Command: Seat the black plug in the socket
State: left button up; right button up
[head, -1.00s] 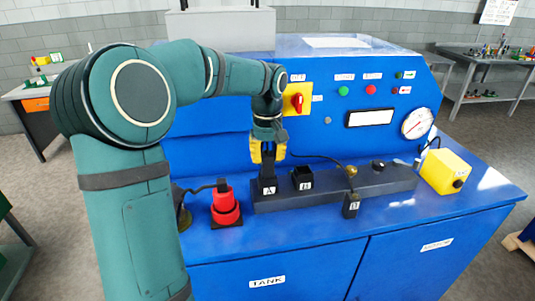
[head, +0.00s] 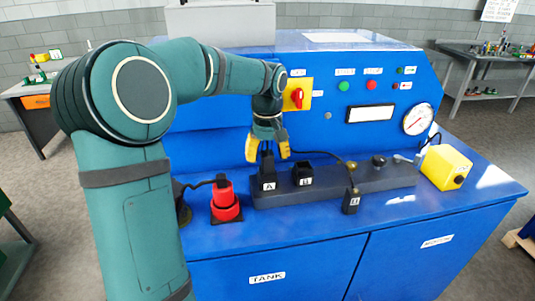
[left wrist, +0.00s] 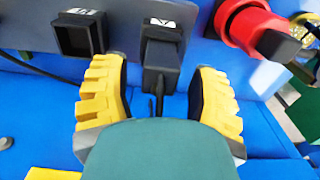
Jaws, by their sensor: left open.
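The black plug (head: 267,160) stands upright in the socket marked A (head: 269,184), at the left of a dark rail. The left wrist view shows the plug (left wrist: 161,78) in the mouth of socket A (left wrist: 166,33), with its cable coming off toward me. I cannot tell how deep it sits. My left gripper (head: 268,153) is open above socket A. In the left wrist view its yellow fingers (left wrist: 158,100) stand on either side of the plug, with gaps on both sides. My right gripper is not in view.
The socket marked B (head: 303,175) is empty, right of A. A red connector (head: 225,200) stands left of the rail (head: 390,179). A small black labelled block (head: 351,203) is in front of the rail. A yellow box (head: 446,167) stands at right. The blue front counter is mostly clear.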

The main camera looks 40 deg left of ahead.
aim_at(267, 153)
pick_arm(q)
notch_tip(267, 153, up, 12)
dwell(0.5)
dwell(0.5)
